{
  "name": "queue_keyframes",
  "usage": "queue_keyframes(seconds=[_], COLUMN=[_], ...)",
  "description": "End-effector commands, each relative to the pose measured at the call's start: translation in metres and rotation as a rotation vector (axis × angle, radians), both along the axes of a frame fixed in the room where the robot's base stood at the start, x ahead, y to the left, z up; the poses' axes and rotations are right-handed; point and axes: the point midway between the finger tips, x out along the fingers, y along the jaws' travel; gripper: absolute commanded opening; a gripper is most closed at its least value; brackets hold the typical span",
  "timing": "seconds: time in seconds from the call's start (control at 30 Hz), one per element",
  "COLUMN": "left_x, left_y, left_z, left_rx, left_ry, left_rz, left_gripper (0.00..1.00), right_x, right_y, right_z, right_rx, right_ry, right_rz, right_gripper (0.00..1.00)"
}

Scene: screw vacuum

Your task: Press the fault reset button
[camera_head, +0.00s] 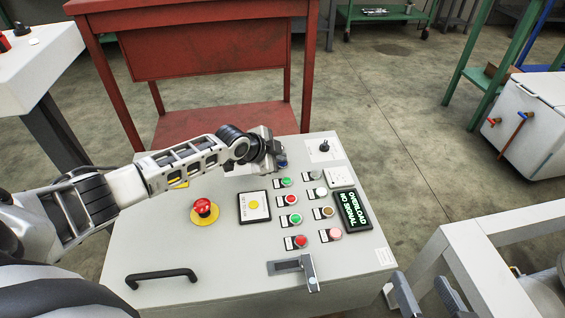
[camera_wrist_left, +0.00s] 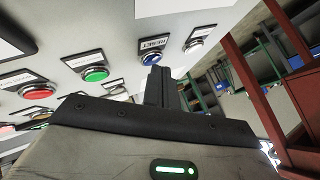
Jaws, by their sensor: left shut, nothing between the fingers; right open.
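The blue button (camera_wrist_left: 152,58), labelled RESET, sits on the grey control panel (camera_head: 150,250); in the head view the blue button (camera_head: 283,164) shows beside my gripper. My left gripper (camera_head: 277,153) is shut and empty over the panel's far edge. In the left wrist view its fingertips (camera_wrist_left: 159,70) overlap the lower edge of the blue button; I cannot tell whether they touch it. My right gripper (camera_head: 428,297) is open and empty at the lower right, off the panel.
Green, red and white buttons stand close by. A red table (camera_head: 200,65) stands behind.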

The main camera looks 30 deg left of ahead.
Motion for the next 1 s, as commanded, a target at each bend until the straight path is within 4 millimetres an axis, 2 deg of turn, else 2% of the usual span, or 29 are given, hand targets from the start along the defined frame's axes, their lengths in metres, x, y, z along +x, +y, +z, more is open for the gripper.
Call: queue_keyframes(seconds=[0.53, 0.83, 1.0], left_x=[-0.0004, -0.0005, -0.0007], left_y=[-0.0001, -0.0001, -0.0001], left_z=[-0.0081, -0.0072, 0.0004], left_rx=[0.0, 0.0, 0.001], left_ry=[0.001, 0.002, 0.003], left_rz=[0.0, -0.001, 0.0], left_gripper=[0.0, 0.0, 0.0], right_x=[0.0001, 0.0001, 0.0001], right_y=[0.0, 0.0001, 0.0], right_z=[-0.0008, 0.0003, 0.0025], right_rx=[0.004, 0.003, -0.003], right_ry=[-0.009, -0.009, 0.0], right_rz=[0.0, 0.0, 0.0], right_gripper=[0.58, 0.58, 0.58])
